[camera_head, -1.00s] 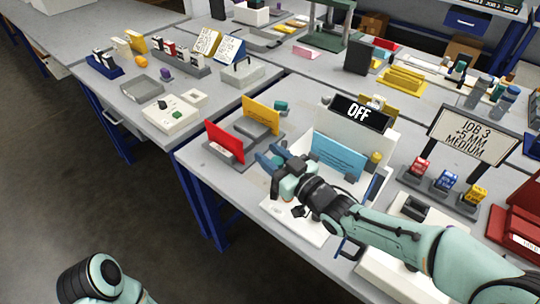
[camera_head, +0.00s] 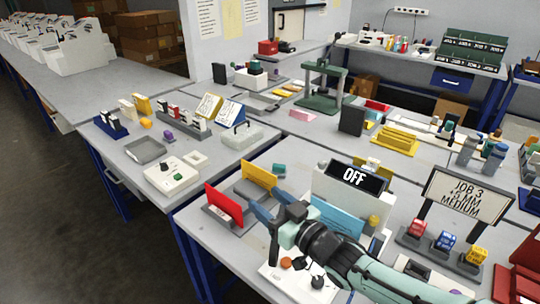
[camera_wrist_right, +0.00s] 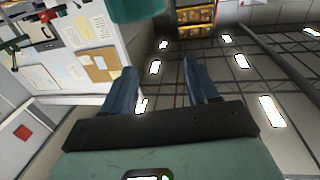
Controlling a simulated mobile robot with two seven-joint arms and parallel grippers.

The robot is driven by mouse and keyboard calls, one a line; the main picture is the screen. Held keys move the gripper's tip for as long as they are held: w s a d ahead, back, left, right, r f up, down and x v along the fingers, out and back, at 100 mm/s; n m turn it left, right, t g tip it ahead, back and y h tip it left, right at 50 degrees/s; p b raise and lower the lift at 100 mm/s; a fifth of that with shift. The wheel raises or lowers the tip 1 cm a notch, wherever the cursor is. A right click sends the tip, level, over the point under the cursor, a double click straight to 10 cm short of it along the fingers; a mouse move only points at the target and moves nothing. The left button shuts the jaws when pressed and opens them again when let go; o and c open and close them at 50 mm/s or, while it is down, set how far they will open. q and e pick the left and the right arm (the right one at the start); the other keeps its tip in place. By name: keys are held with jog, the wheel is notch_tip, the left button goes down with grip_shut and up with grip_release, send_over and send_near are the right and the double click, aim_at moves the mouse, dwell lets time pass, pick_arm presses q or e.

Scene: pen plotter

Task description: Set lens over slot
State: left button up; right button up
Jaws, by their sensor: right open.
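My right gripper (camera_head: 268,200) is open with blue fingers, above the near table in front of the white machine with the OFF display (camera_head: 352,180). In the right wrist view its fingers (camera_wrist_right: 160,68) are apart with nothing between them; that view shows wall, ceiling and lights. A white plate (camera_head: 268,276) lies below the gripper, with a small orange round part (camera_head: 286,262) and dark parts near it. I cannot tell which thing is the lens, and no slot can be made out. My right arm hides part of the machine. My left gripper is out of view.
A red panel (camera_head: 226,203) and a yellow panel (camera_head: 259,173) stand in grey holders left of the machine. The JOB 3 sign (camera_head: 467,197) stands at the right, behind red, blue and yellow blocks (camera_head: 446,240). A white box (camera_head: 172,176) sits on the left table.

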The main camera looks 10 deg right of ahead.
pick_arm(q)
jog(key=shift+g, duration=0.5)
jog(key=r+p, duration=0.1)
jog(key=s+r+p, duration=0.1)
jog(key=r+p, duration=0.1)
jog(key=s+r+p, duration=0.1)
jog(key=p, duration=0.1)
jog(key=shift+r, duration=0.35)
pick_arm(e)
notch_tip(320, 180, up, 13)
jog(key=shift+r, duration=0.1)
